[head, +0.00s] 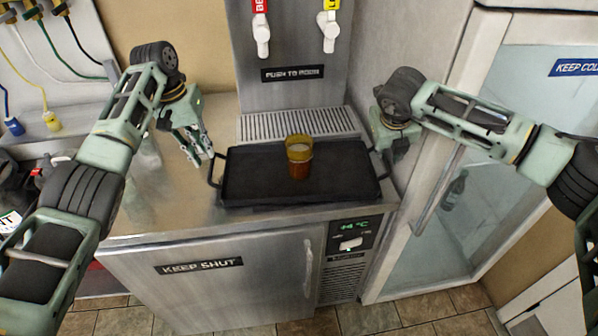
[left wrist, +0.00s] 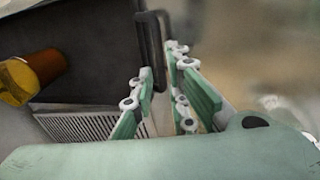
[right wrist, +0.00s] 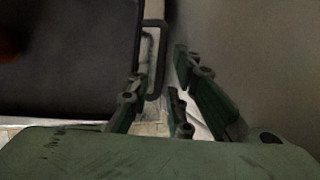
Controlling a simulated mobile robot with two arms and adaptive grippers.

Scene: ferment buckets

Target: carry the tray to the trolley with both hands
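A black tray (head: 240,185) lies on the steel counter, with a glass of amber drink (head: 299,168) standing upright near its middle. My left gripper (head: 203,158) is at the tray's left handle (head: 214,172). In the left wrist view its fingers (left wrist: 161,62) are open, with the handle (left wrist: 150,45) at the gap between them. My right gripper (head: 391,152) is by the tray's right end. In the right wrist view its fingers (right wrist: 158,68) are open, with the right handle (right wrist: 155,50) at or just ahead of the gap. Contact cannot be told. No trolley is in view.
A steel drink dispenser with taps (head: 262,35) and a drip grate (head: 298,124) stands behind the tray. A glass-door fridge (head: 475,190) stands close on the right. Below the counter is a cabinet marked KEEP SHUT (head: 225,290).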

